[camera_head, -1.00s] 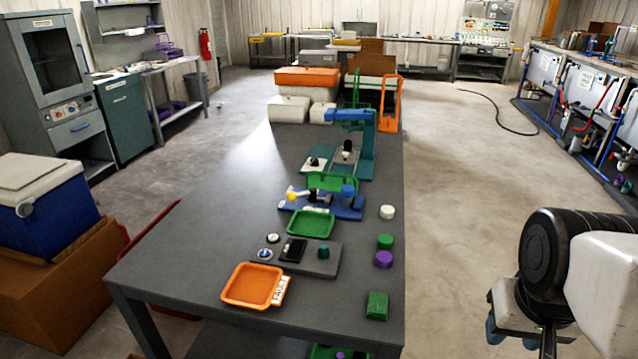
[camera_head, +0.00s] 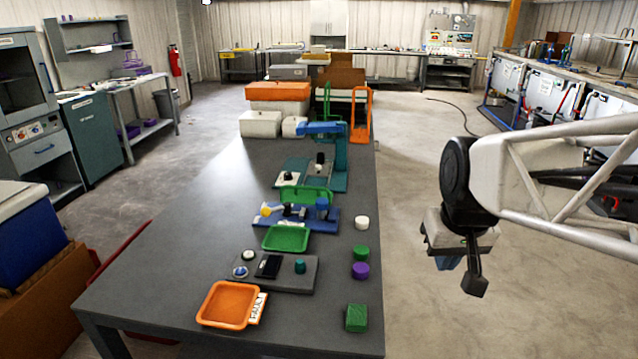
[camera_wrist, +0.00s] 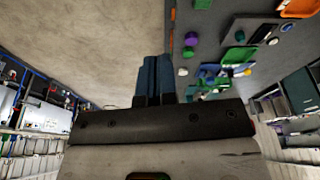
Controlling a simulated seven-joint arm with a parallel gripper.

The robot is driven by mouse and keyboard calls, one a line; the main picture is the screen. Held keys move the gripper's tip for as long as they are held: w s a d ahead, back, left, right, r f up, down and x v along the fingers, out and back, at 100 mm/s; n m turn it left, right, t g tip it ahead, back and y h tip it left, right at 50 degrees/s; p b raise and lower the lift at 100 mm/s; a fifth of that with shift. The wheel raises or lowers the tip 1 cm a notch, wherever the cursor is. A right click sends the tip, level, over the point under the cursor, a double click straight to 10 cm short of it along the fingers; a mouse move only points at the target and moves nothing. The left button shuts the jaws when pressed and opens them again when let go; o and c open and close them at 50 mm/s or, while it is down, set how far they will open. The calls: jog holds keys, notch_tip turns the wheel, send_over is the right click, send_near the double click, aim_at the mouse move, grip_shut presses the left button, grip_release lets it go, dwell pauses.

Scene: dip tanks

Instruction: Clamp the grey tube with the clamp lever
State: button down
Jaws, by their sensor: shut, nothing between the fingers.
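A blue clamp fixture (camera_head: 333,225) sits across the middle of the grey table. A lever with a yellow knob (camera_head: 266,210) is at its left end and a blue upright part (camera_head: 322,206) is at its right. A small dark and pale piece lies between them; I cannot tell whether it is the grey tube. The fixture also shows small in the wrist view (camera_wrist: 207,72). My gripper (camera_head: 449,262) is off the table's right side, above the floor, well apart from the fixture. Its blue fingers (camera_wrist: 153,70) are shut and empty.
A green tray (camera_head: 286,239), a grey block with buttons (camera_head: 290,283) and an orange tray (camera_head: 228,305) stand nearer. White (camera_head: 362,223), green (camera_head: 361,252) and purple (camera_head: 360,270) pieces line the table's right edge. A teal press (camera_head: 340,155) stands behind. Floor right of the table is clear.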

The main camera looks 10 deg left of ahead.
jog(key=w+a+f+n+y, duration=0.1)
jog(key=w+a+n, duration=0.1)
jog(key=w+a, duration=0.8)
jog(key=w+a+f+n, duration=0.15)
jog(key=w+a, duration=0.55)
jog(key=w, duration=0.8)
jog(key=w+a+f+n, duration=0.1)
jog(key=w+a+f, duration=0.2)
jog(key=w+a, duration=0.2)
jog(key=w+a+f+n, duration=0.1)
jog(key=w+a+f, duration=0.3)
jog(key=a, duration=0.5)
jog(key=w+a+f+n+y, duration=0.1)
jog(key=w+a+f+n, duration=0.1)
jog(key=w+a, duration=0.3)
jog(key=shift+w+a+f, duration=0.35)
jog(key=shift+a+f, duration=0.35)
jog(key=shift+a, duration=0.25)
jog(key=x, duration=1)
jog(key=shift+s, duration=0.2)
jog(key=shift+w+a+f, duration=0.2)
jog(key=shift+w+a, duration=0.45)
jog(key=shift+a, duration=0.1)
jog(key=shift+w+a+f, duration=0.2)
jog(key=shift+w+a, duration=0.5)
